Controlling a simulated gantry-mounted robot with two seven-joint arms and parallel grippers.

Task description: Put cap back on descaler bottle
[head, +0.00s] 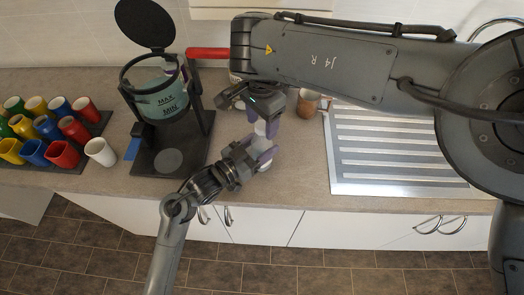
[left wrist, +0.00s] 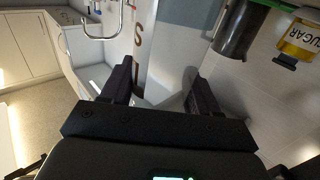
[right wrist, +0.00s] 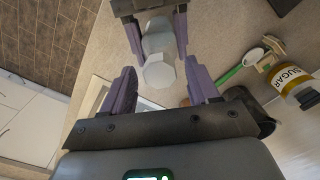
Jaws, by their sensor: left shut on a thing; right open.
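My left gripper (head: 262,153) is shut on a pale, grey-blue thing (right wrist: 158,45), which looks like the descaler bottle, over the counter between the coffee machine and the sink. In the right wrist view its lighter, many-sided end (right wrist: 160,72) points toward my right gripper; I cannot tell whether that is the cap. My left fingers also show in the left wrist view (left wrist: 160,92). My right gripper (head: 262,125) is open, close above the left one. In the right wrist view its fingers (right wrist: 160,90) stand apart with nothing clearly between them. No separate cap can be made out.
A black coffee machine (head: 170,140) with a greenish tank stands left of the grippers. Coloured cups (head: 45,130) fill a rack at far left, with a white cup (head: 100,151) beside it. The ribbed sink drainer (head: 390,150) lies right. A sugar jar (right wrist: 295,85) stands near a green-handled spoon (right wrist: 229,75).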

